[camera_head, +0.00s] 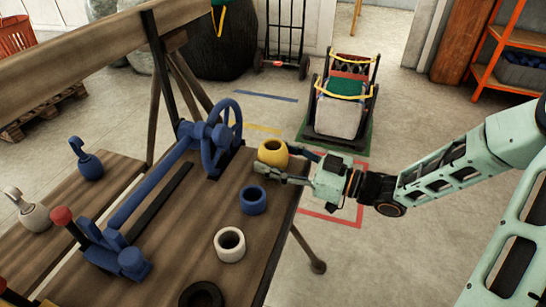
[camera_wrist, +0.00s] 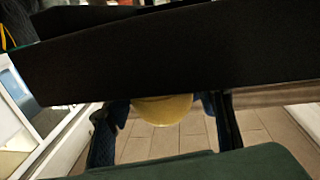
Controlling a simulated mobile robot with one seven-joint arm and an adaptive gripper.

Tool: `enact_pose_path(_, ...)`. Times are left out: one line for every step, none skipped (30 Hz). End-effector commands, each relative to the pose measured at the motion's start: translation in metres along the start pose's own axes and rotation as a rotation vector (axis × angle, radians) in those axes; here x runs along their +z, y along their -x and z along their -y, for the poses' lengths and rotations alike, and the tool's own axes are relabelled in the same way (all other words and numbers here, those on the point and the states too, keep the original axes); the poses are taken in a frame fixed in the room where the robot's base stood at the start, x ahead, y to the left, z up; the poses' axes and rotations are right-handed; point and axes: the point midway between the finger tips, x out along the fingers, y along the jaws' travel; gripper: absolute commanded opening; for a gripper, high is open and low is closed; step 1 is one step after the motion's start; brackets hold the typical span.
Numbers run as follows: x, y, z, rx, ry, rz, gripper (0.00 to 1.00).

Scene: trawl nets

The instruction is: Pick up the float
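A yellow ring-shaped float (camera_head: 273,152) is near the far right corner of the wooden bench. My gripper (camera_head: 277,164) reaches in from the right, one finger on the near side of the float and the other on its far side. In the wrist view the yellow float (camera_wrist: 162,111) shows between the two spread fingers (camera_wrist: 165,130), partly hidden by a dark part above. The fingers look open, with a small gap on the right side; contact cannot be made out. The float appears to rest on the bench top.
A blue ring (camera_head: 253,200), a white ring (camera_head: 229,244) and a black ring (camera_head: 201,295) stand along the bench's right side. A blue hand-wheel device (camera_head: 208,140) is left of the float. A loaded cart (camera_head: 340,105) stands on the floor beyond.

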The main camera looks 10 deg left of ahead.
Motion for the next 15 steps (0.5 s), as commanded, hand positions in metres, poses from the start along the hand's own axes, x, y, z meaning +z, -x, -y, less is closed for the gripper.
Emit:
enact_pose_path(0.0001,0.0001,0.0,0.0,0.0,0.0,0.42)
enact_pose_path(0.0001,0.0001,0.0,0.0,0.0,0.0,0.38)
enact_pose_path(0.0001,0.0001,0.0001,0.0,0.0,0.0,0.34)
enact_pose_path(0.0001,0.0001,0.0001,0.0,0.0,0.0,0.31)
enact_pose_path(0.0002,0.0002,0.0001,0.0,0.0,0.0,0.27)
enact_pose_path(0.0,0.0001,0.0001,0.0,0.0,0.0,0.25)
enact_pose_path(0.0,0.0001,0.0001,0.0,0.0,0.0,0.25)
enact_pose_path(0.0,0.0001,0.0001,0.0,0.0,0.0,0.25)
enact_pose_path(0.0,0.0001,0.0001,0.0,0.0,0.0,0.25)
enact_pose_path(0.0,0.0001,0.0001,0.0,0.0,0.0,0.25)
enact_pose_path(0.0,0.0001,0.0001,0.0,0.0,0.0,0.25)
enact_pose_path(-0.0003,0.0001,0.0001,0.0,0.0,0.0,0.25)
enact_pose_path(-0.0008,0.0001,0.0001,0.0,0.0,0.0,0.25)
enact_pose_path(-0.0016,0.0001,0.0,0.0,0.0,0.0,0.25)
enact_pose_path(-0.0032,0.0001,-0.0001,0.0,0.0,0.0,0.25)
